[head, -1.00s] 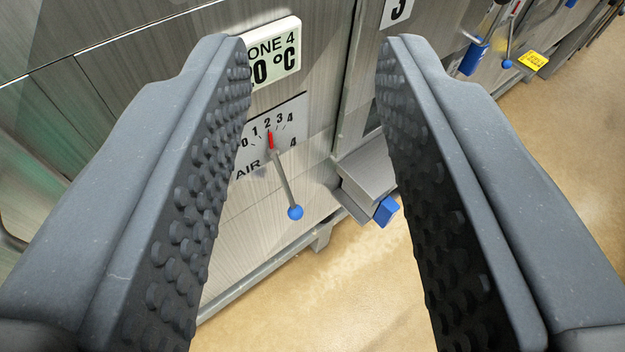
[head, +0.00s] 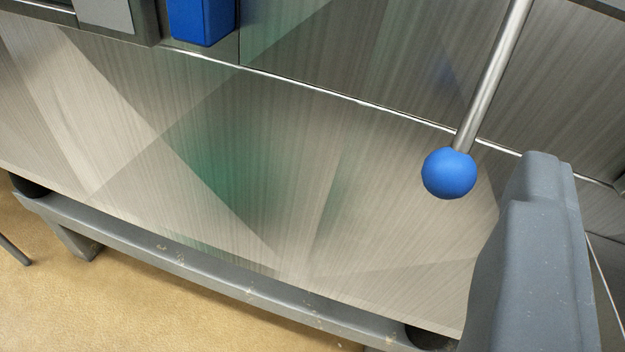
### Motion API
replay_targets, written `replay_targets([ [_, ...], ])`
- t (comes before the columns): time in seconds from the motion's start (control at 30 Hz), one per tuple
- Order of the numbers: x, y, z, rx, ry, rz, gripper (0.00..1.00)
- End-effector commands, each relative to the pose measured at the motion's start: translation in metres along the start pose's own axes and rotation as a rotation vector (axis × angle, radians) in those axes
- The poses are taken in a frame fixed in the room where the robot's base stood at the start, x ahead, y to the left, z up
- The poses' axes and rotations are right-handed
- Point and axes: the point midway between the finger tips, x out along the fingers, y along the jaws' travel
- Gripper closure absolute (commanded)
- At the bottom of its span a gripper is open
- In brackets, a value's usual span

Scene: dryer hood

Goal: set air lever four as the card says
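A lever with a straight metal rod (head: 490,80) and a blue ball knob (head: 448,173) hangs in front of the brushed metal panel at the upper right. Its pivot, scale and number are out of view, so I cannot tell which lever it is. One grey finger of my gripper (head: 535,240) shows at the lower right, with its tip just right of and below the knob in the picture. A gap shows between finger and knob. The other finger is out of view, so the opening cannot be judged. No card is in view.
A grey base rail (head: 200,275) runs along the machine's foot. Tan floor (head: 70,300) is open at the lower left.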

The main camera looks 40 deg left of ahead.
Motion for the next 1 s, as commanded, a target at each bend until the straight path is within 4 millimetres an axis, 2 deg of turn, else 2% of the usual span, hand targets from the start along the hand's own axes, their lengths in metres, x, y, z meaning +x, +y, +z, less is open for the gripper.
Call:
replay_targets([
  [0.03, -0.007, -0.008, 0.014, 0.038, 0.008, -0.024, 0.69],
  [0.13, -0.016, -0.021, 0.027, 0.093, 0.032, -0.062, 0.69],
  [0.27, -0.02, -0.03, 0.032, 0.129, 0.054, -0.088, 0.69],
  [0.37, -0.015, -0.033, 0.032, 0.135, 0.06, -0.094, 0.69],
  [0.47, -0.003, -0.034, 0.032, 0.135, 0.06, -0.093, 0.69],
  [1.0, 0.092, -0.041, 0.025, 0.132, 0.061, -0.091, 0.69],
])
